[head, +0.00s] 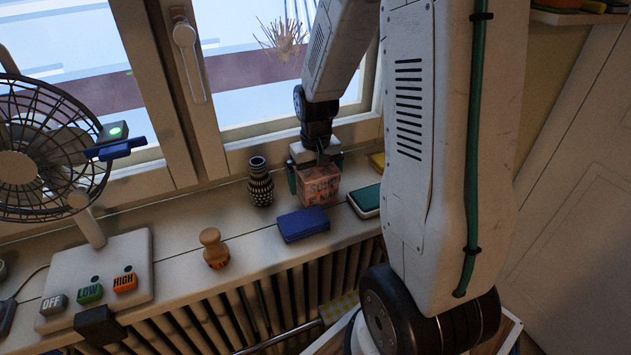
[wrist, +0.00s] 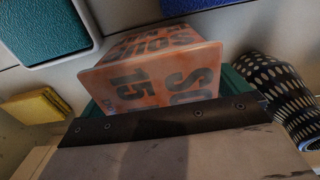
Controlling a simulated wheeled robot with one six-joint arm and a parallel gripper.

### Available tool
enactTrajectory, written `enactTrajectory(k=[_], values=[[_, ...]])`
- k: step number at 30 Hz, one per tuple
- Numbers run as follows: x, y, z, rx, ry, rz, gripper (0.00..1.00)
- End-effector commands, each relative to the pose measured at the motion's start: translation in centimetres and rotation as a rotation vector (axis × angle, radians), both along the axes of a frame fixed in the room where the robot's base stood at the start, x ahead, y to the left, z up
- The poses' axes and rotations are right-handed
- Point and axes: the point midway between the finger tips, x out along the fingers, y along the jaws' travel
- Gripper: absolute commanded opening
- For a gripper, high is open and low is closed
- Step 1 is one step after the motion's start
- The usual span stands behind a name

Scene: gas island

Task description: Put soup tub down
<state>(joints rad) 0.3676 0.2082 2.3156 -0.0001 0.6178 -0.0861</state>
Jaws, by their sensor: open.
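The soup tub (head: 318,187) is a pinkish-orange box with dark lettering. It stands on the window sill (head: 180,268) between a patterned vase and a green-topped case. My gripper (head: 318,170) is at the tub from behind and above, with a green finger showing at its left side. In the wrist view the tub (wrist: 160,78) fills the middle, with green finger parts at both sides of it. The jaws are open around the tub; whether a finger touches it I cannot tell. The tub's underside contact is partly hidden.
On the sill are the black-and-white vase (head: 260,182), a blue case (head: 303,225), a green case (head: 366,200), a yellow item (head: 377,161) and a wooden stamp (head: 214,248). A fan (head: 40,150) and a button panel (head: 97,280) occupy the left. Bare sill shows between stamp and panel.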

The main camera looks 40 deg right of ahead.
Motion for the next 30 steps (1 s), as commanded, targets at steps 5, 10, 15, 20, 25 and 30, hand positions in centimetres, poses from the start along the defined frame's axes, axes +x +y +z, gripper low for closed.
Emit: enactTrajectory(k=[5,10,15,20,25,30], values=[[0.0,0.0,-0.1,0.0,0.0,0.0,1.0],[0.0,0.0,-0.1,0.0,0.0,0.0,0.64],[0.0,0.0,0.0,-0.001,-0.002,0.0,0.34],[0.1,0.0,0.0,-0.001,-0.002,0.0,0.34],[0.1,0.0,0.6,-0.001,-0.003,0.001,0.34],[0.1,0.1,1.6,-0.001,-0.004,0.003,0.34]])
